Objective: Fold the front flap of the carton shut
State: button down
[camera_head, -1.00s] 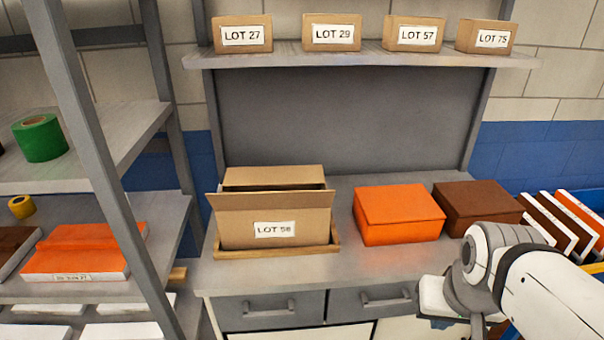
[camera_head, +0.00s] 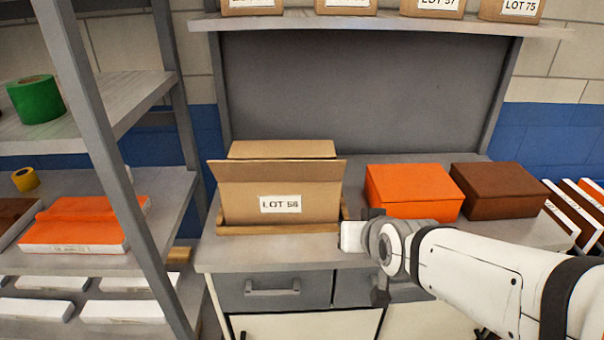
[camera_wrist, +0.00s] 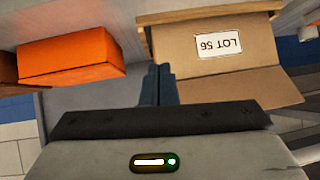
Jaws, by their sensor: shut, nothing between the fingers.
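The carton labelled LOT 56 (camera_head: 245,205) stands in a shallow wooden tray (camera_head: 230,230) on the bench. Its front flap (camera_head: 277,171) is open and leans outward over the front edge. A back flap (camera_head: 281,150) stands up behind it. In the wrist view the carton (camera_wrist: 180,45) appears upside down, with the front flap (camera_wrist: 240,98) toward the lower right. My gripper (camera_wrist: 158,72) is shut and empty, just beside the carton and apart from the flap as far as I can tell. In the head view its fingers are mostly hidden by my wrist.
An orange box (camera_head: 412,190) and a brown box (camera_head: 505,202) stand right of the carton. A rack (camera_head: 100,150) is close on the left. A shelf with labelled boxes (camera_head: 345,5) is above. The bench top (camera_head: 270,252) in front of the carton is clear.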

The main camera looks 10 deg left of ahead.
aim_at(280, 164)
jog(key=a+f+t+y+b, duration=0.2)
jog(key=a+t+b, duration=0.7)
jog(key=a, duration=0.4)
jog(key=s+a+t+b, duration=0.1)
jog(key=s+t+b, duration=0.2)
jog(key=s+t, duration=0.15)
jog(key=shift+h, duration=0.4)
jog(key=p+x, duration=1)
jog(key=x, duration=0.4)
jog(key=shift+s+a+r, duration=0.1)
jog(key=shift+s+r, duration=0.05)
